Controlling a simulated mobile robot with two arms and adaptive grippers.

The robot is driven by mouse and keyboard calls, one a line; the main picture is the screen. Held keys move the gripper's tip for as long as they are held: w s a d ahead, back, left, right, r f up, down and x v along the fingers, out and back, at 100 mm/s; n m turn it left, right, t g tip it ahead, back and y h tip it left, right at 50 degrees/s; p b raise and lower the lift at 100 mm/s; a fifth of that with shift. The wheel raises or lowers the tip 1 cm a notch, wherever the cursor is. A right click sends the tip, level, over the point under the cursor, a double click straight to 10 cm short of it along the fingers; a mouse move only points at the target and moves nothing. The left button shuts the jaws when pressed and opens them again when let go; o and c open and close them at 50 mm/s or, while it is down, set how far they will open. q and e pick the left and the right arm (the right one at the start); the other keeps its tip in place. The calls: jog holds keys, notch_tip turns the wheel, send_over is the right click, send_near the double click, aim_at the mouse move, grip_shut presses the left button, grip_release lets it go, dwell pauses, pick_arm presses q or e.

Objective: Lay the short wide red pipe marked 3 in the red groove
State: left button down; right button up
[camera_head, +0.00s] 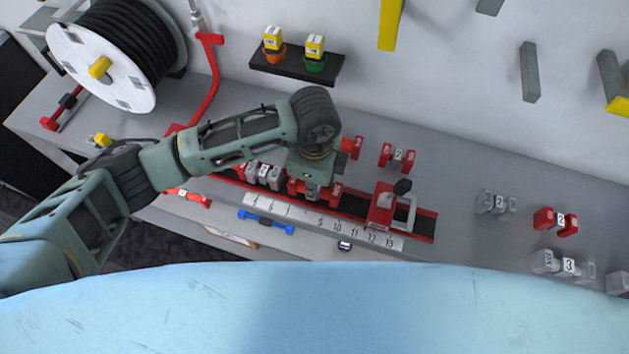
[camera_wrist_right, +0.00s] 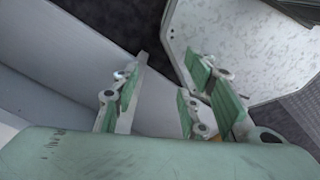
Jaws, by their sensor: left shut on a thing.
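My left gripper (camera_head: 316,194) is shut on a red pipe piece whose red end (camera_head: 336,193) shows beside the fingers. The gripper covers its middle, so I cannot read its number. The piece is over or in the long dark groove with red edges (camera_head: 423,223). I cannot tell whether it rests on the bottom. Grey pieces (camera_head: 263,174) sit in the groove to its left, and a red clamp-like block with a handle (camera_head: 382,207) stands on it to the right. My right gripper (camera_wrist_right: 170,95) is open and empty in the right wrist view, away from the groove.
A numbered scale (camera_head: 345,226) runs along the groove's front. Other red pieces (camera_head: 397,156) (camera_head: 556,220) and grey pieces (camera_head: 496,202) lie on the grey bench. A blue piece (camera_head: 266,222) lies in front. A hose reel (camera_head: 100,68) and a red bent pipe (camera_head: 212,80) stand back left.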

pick_arm(q)
jog(key=shift+f, duration=0.1)
jog(key=c, duration=1.5)
grip_release()
jog(key=shift+c, duration=0.2)
pick_arm(e)
jog(key=shift+a+f, duration=0.1)
jog(key=shift+a, duration=0.4)
jog(key=shift+d, duration=0.15)
pick_arm(q)
jog(key=shift+r, duration=0.25)
notch_tip(320, 180, up, 12)
jog(key=b, duration=0.3)
pick_arm(e)
jog(key=f, duration=0.3)
jog(key=shift+d+f, duration=0.1)
jog(key=shift+d, duration=0.15)
pick_arm(q)
jog(key=shift+f, duration=0.1)
pick_arm(e)
jog(key=shift+a, duration=0.2)
